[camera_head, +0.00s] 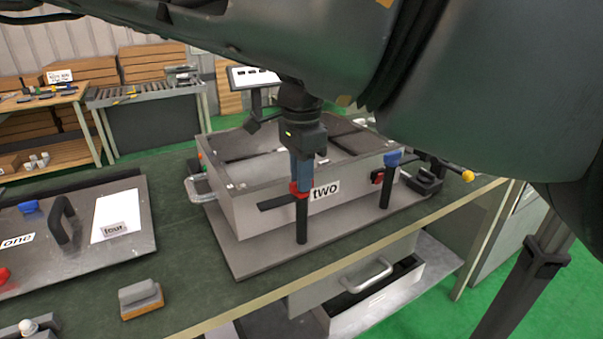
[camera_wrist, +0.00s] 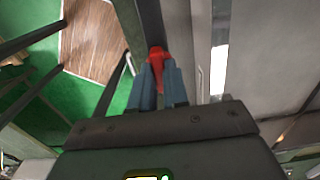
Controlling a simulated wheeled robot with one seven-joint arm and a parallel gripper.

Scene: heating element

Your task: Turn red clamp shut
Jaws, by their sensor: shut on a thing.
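The red clamp (camera_head: 299,188) is on a black post at the front of the metal box marked "two" (camera_head: 240,213). A dark flat bar sticks out to the left beside it. My gripper (camera_head: 302,178) comes down from above and its blue-grey fingers are shut on the red clamp. In the wrist view the red clamp (camera_wrist: 157,58) shows between and beyond the fingertips of my gripper (camera_wrist: 160,80). The fingers hide part of the clamp.
A blue-topped black post (camera_head: 391,160) stands to the right, near a small red part and a yellow-knobbed lever (camera_head: 467,175). A panel marked "one" (camera_head: 60,235) lies left. A brush (camera_head: 140,298) lies on the green bench top. A drawer (camera_head: 365,285) hangs open below the front edge.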

